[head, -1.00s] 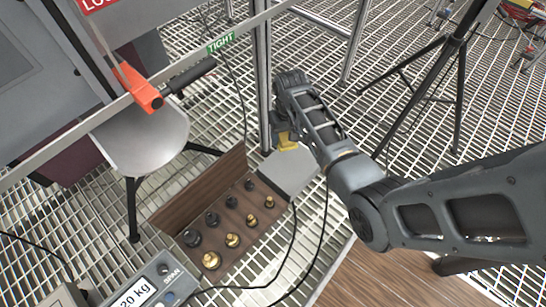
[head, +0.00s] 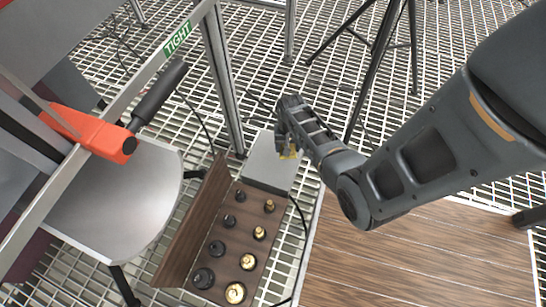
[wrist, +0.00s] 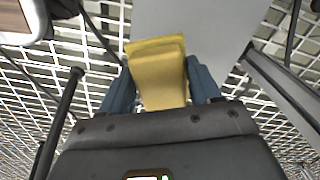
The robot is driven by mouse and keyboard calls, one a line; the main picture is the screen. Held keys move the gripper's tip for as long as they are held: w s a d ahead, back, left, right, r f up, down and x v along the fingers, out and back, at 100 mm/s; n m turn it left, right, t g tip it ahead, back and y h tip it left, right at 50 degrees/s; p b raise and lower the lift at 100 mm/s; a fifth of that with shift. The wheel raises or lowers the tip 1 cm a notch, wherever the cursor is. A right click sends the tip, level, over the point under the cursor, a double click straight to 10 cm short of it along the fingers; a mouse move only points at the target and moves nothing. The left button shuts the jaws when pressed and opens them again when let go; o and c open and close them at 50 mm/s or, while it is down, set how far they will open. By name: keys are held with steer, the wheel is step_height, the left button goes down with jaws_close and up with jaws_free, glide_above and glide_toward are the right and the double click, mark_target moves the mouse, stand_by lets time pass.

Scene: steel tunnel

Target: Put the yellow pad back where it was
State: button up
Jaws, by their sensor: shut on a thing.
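The yellow pad (wrist: 158,75) is between the two fingers of my gripper (wrist: 160,88) in the wrist view, and the gripper is shut on it. In the head view my gripper (head: 287,148) is over the right part of a grey flat plate (head: 268,165), with a bit of the yellow pad (head: 289,153) showing below it. The plate lies at the far end of a wooden weight box, and also shows behind the pad in the wrist view (wrist: 205,25). I cannot tell whether the pad touches the plate.
The open wooden box (head: 183,240) holds several black and brass weights. A round grey seat (head: 110,205) with an orange-black clamp (head: 95,130) stands left. A metal post (head: 222,80) rises just behind the plate. Tripod legs (head: 375,60) stand beyond, on steel grating. A wooden board (head: 420,255) lies right.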

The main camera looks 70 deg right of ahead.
steer(key=b, duration=0.2)
glide_above(274, 159)
step_height(274, 159, down, 3)
steer(key=shift+s+r, duration=0.1)
steer(key=shift+f+b, duration=1.25)
steer(key=shift+f, duration=0.75)
steer(key=shift+f, duration=0.1)
steer(key=o, duration=1.4)
